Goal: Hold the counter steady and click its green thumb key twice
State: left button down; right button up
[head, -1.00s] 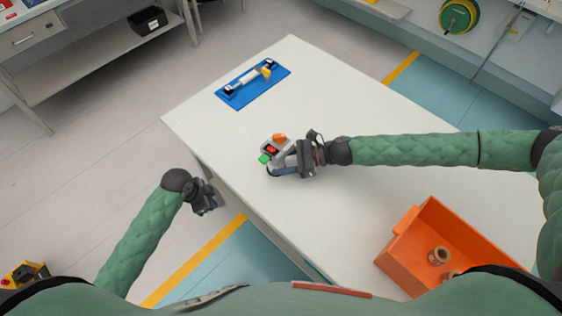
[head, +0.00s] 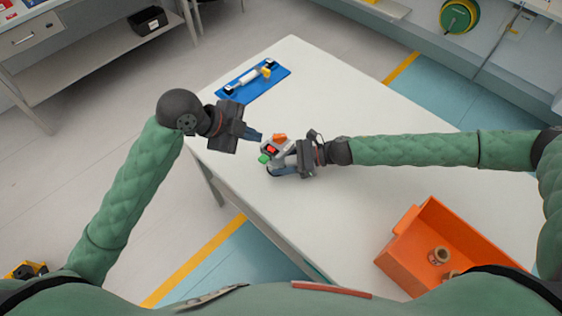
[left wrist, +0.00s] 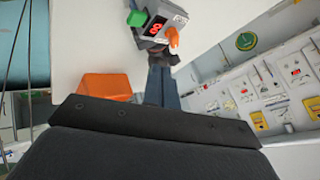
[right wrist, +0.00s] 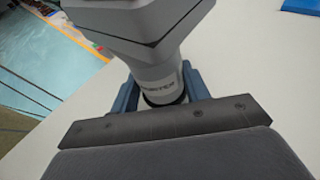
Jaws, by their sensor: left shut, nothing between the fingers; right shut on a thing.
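The grey counter (head: 270,148) is held upright over the white table, with a green thumb key (head: 264,159) on its left side and an orange part on top. My right gripper (head: 284,168) is shut around its round neck, which also shows in the right wrist view (right wrist: 162,82). My left gripper (head: 257,137) is shut and empty, its fingertips just beside the counter's upper left. In the left wrist view the counter (left wrist: 150,42) lies just beyond the fingertips, with red display digits, and the green key (left wrist: 137,18) is left of them. The key looks untouched.
A blue mat (head: 236,102) with a white-and-yellow tool lies at the table's far end. An orange bin (head: 408,250) with spools stands near front right. The white table (head: 340,210) is clear between.

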aim_at(268, 157)
pick_arm(q)
jog(key=shift+d+f, duration=0.2)
jog(key=shift+f, duration=1)
jog(key=shift+d+f, duration=0.15)
jog(key=shift+f, duration=1)
jog(key=shift+d+f, duration=0.2)
jog(key=shift+f, duration=1)
jog(key=shift+f, duration=0.2)
jog(key=shift+f, duration=0.4)
jog(key=shift+r, duration=0.65)
jog(key=shift+r, duration=3)
